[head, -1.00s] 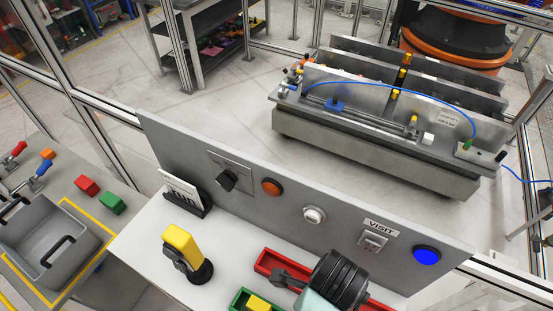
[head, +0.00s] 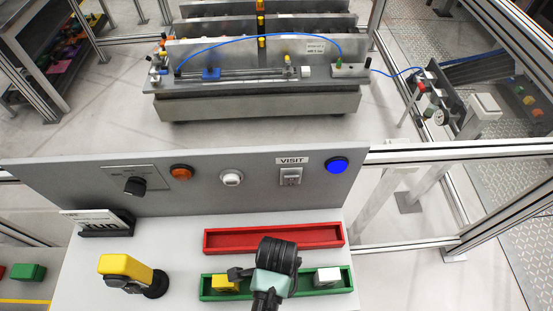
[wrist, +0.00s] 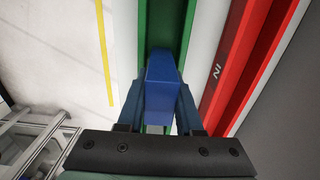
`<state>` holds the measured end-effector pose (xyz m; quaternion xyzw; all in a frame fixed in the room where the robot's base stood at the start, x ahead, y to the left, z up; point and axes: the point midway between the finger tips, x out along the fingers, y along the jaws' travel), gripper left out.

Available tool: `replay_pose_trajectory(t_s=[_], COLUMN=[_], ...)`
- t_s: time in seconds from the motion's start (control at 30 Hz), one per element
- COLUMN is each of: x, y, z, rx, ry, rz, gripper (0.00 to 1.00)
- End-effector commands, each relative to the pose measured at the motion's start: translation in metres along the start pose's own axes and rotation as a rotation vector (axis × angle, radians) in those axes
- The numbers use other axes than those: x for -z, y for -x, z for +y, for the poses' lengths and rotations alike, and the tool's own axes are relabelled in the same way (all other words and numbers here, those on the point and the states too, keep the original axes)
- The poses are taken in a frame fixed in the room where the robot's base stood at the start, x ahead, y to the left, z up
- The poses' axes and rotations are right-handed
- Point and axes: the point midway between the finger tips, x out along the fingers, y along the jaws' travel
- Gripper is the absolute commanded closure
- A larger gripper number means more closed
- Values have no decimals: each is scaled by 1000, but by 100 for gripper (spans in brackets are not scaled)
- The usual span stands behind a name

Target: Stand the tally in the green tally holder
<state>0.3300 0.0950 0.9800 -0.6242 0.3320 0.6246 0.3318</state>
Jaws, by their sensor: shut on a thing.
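A blue tally (wrist: 162,88) is between the two fingers of my gripper (wrist: 161,100) in the wrist view, and the gripper is shut on it. In that view the tally is over the green tally holder (wrist: 150,22); I cannot tell whether it touches the holder's floor. In the head view my gripper (head: 272,275) is over the middle of the green tally holder (head: 207,293), and the arm hides the blue tally. A yellow tally (head: 224,284) stands in the holder's left part and a white tally (head: 328,277) in its right part.
A long red holder (head: 273,247) lies behind the green one and looks empty; it also shows in the wrist view (wrist: 240,60). A grey control panel (head: 210,205) stands behind it.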

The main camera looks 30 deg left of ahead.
Motion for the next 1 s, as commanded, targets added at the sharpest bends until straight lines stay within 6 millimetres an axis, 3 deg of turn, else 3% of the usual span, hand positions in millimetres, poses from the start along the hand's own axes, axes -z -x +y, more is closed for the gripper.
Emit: replay_pose_trajectory(t_s=[0.37,0.4,0.53,0.83,1.0], x=[0,0,0,0,0], y=[-5,-4,-4,-3,10], z=[0,0,0,0,-2], rx=[1,1,1,1,4], ry=[0,0,0,0,0], rz=[0,0,0,0,1], gripper=[100,60,37,35,35])
